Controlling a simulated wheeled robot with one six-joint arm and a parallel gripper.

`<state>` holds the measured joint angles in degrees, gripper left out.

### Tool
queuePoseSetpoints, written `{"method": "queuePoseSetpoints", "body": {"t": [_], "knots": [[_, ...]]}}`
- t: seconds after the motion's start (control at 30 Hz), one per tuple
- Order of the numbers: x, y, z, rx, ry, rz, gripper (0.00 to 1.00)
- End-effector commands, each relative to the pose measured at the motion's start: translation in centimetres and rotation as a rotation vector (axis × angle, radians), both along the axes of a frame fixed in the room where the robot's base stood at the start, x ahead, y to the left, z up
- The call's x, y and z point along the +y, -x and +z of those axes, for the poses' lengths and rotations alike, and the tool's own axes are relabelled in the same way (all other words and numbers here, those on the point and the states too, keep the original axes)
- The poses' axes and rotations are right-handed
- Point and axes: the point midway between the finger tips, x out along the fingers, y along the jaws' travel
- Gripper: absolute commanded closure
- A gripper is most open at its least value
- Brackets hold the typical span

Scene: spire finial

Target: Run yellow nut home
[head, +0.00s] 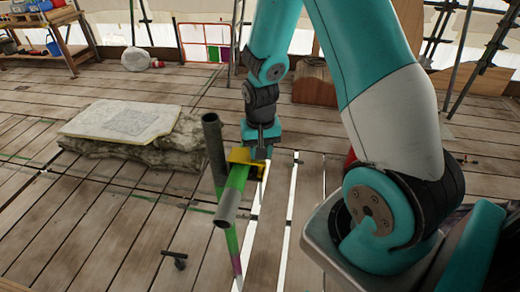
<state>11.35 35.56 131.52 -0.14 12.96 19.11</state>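My gripper (260,149) is at the end of my teal arm, pointing down near the middle of the head view. A yellow piece (241,156) sits right at its tip, at the top end of a green tube with a grey end (231,200). I take it for the yellow nut, but its shape is partly hidden and I cannot tell for sure. I cannot tell whether the fingers are closed on it. A dark grey upright tube (213,140) stands just left of it. The thread under the nut is not visible.
A thin green and pink pole (234,250) runs down below the tube. A small dark T-shaped piece (175,260) is on the plank floor (90,235). A stone block with a pale slab (125,121) lies at left. A wooden workbench (45,40) stands far left.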

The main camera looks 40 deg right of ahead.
Motion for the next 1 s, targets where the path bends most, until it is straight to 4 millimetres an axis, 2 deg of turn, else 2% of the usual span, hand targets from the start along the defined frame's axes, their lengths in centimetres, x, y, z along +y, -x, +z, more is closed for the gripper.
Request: {"method": "queuePoseSetpoints", "body": {"t": [0.03, 0.1, 0.4, 0.53, 0.67, 1.0], "knots": [[-0.1, -0.1, 0.1, -0.004, 0.003, -0.001, 0.58], [-0.1, -0.1, 0.1, -0.003, 0.002, -0.001, 0.41], [0.0, -0.1, 0.1, -0.002, 0.001, 0.000, 0.41], [0.0, -0.1, 1.1, -0.005, 0.002, 0.001, 0.41], [0.0, -0.1, 3.3, -0.009, 0.002, 0.000, 0.41], [-0.1, -0.1, 12.0, -0.010, 0.002, 0.000, 0.41]]}}
